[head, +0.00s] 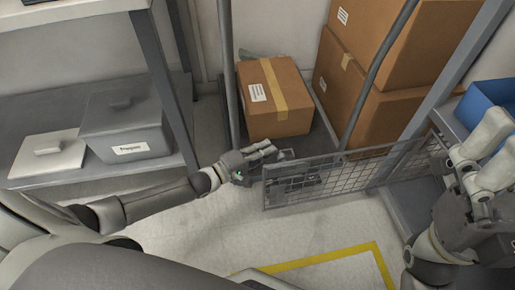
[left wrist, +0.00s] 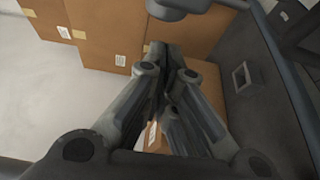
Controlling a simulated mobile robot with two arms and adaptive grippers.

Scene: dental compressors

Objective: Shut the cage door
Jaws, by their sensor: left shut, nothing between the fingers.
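The cage door is a grey wire-mesh panel (head: 345,178) in the head view. It runs from the rack post at right to a free end at left, standing out over the floor. A solid plate sits near its free end. My left gripper (head: 284,154) is shut and empty, at the upper edge of that free end; I cannot tell whether it touches. In the left wrist view its fingers (left wrist: 168,95) are together, with a dark panel with a rectangular opening (left wrist: 242,76) at right. My right gripper (head: 490,150) is beside the door's right end, its finger opening unclear.
A carton (head: 262,110) stands behind the door, between two dark uprights. Larger stacked cartons (head: 390,112) are at its right. A blue bin (head: 485,95) is at far right. Floor with yellow tape (head: 330,257) is clear in front.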

